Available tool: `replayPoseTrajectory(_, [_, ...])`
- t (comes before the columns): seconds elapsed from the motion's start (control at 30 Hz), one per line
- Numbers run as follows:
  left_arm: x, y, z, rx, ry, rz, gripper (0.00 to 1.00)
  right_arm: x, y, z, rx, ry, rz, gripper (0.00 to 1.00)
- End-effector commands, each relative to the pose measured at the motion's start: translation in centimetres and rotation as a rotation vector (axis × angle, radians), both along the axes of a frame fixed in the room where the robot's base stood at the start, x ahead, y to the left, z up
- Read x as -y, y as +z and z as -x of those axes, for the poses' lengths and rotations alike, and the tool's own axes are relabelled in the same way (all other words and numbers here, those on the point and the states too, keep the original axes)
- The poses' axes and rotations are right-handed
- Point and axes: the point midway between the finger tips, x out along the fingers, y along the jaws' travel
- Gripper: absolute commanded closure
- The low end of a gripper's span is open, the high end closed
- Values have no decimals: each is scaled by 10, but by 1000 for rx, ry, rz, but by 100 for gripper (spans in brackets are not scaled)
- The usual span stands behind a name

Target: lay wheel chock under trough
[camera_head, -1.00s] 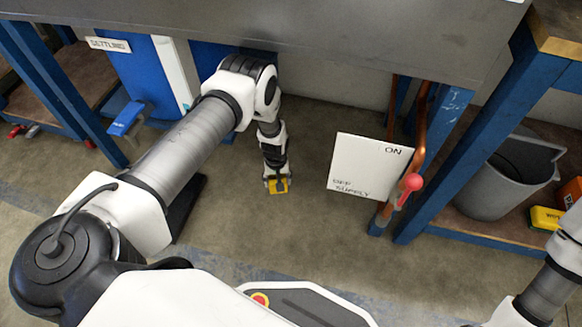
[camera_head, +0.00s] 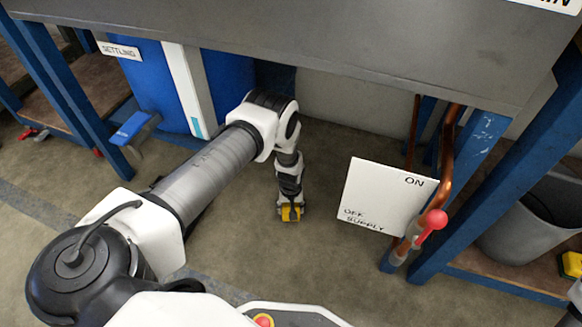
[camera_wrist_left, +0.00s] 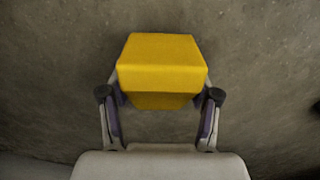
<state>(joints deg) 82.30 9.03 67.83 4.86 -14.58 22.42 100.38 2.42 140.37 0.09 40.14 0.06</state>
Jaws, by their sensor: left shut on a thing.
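A yellow wheel chock (camera_wrist_left: 162,66) is held between the fingers of my left gripper (camera_wrist_left: 160,105) in the left wrist view. In the head view the chock (camera_head: 291,213) shows at the tip of my left gripper (camera_head: 290,203), low over or at the concrete floor; I cannot tell whether it touches. The grey trough (camera_head: 330,50) spans the top of the head view, and the left arm reaches down in front of and below its front edge. My right gripper is out of view; only a bit of the right arm shows at the right edge.
A white supply sign (camera_head: 385,197) and a copper pipe with a red-knobbed valve (camera_head: 432,222) stand right of the gripper. Blue legs (camera_head: 500,165) and a grey bucket (camera_head: 530,215) are farther right. A blue settling tank (camera_head: 150,85) stands at left. Floor between is clear.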

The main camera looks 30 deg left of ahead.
Motion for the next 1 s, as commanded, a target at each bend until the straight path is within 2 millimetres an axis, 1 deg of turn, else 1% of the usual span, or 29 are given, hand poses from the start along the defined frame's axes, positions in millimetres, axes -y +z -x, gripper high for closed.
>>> replayPoseTrajectory(0.03, [0,-4,-1,1,0,0,87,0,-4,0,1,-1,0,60])
replayPoseTrajectory(0.43, [0,-4,-1,1,-1,0,87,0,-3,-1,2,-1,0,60])
replayPoseTrajectory(1.0, [0,-16,-1,1,-1,0,87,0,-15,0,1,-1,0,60])
